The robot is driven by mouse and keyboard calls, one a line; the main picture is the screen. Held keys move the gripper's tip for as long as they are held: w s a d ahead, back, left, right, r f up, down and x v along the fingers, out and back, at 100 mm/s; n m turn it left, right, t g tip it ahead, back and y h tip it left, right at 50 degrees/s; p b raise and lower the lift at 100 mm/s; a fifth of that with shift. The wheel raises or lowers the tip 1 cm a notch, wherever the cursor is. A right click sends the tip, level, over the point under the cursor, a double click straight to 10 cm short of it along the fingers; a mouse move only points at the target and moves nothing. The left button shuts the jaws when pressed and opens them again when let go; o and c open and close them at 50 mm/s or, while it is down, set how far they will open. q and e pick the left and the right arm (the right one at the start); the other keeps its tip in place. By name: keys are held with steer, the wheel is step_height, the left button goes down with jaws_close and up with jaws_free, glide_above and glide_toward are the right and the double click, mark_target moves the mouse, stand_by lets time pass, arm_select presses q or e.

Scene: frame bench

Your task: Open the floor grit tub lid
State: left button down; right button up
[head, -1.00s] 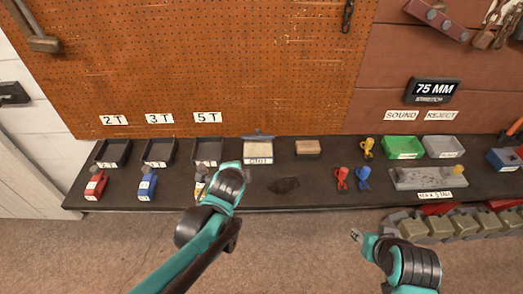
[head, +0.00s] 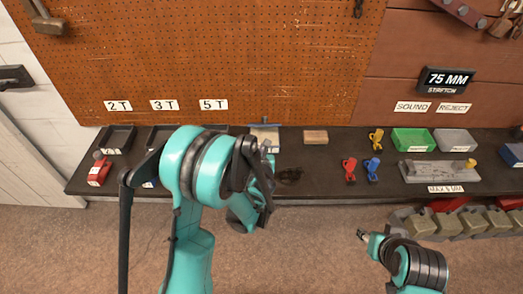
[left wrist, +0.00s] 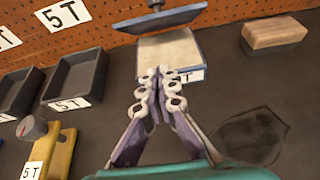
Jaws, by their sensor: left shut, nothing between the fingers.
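The floor grit tub (head: 265,140) stands on the dark bench, with a white label on its front. In the left wrist view, the tub (left wrist: 170,52) shows a flat, pale, sandy surface inside a bluish rim. A blue-grey lid (left wrist: 167,19) appears raised along the tub's back edge, apart from the front rim. My left gripper (left wrist: 160,80) is shut and empty, its fingertips overlapping the tub's front and label in that view; whether they touch it, I cannot tell. In the head view my left arm hides most of that gripper. My right gripper (head: 362,235) is low in front of the bench, too small to judge.
Black trays (left wrist: 76,78) stand left of the tub. A wooden block (head: 316,137) and a dark stain (left wrist: 248,136) lie to the right. Red (head: 349,170) and blue (head: 372,168) clips, a green bin (head: 413,140) and a grey bin (head: 456,140) are farther right.

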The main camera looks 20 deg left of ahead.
mark_target(264, 121)
arm_select(q)
steer(key=b+x, duration=0.1)
steer(key=x, duration=0.5)
steer(key=shift+f, duration=0.1)
steer(key=shift+w+a+r+b, duration=0.15)
steer(key=shift+w+r+b, duration=0.1)
steer(key=shift+w+r, duration=0.5)
steer(key=shift+w+a+r+b, duration=0.2)
steer(key=shift+w+r, duration=0.2)
steer(key=shift+r, duration=0.6)
steer(key=shift+d+r, duration=0.1)
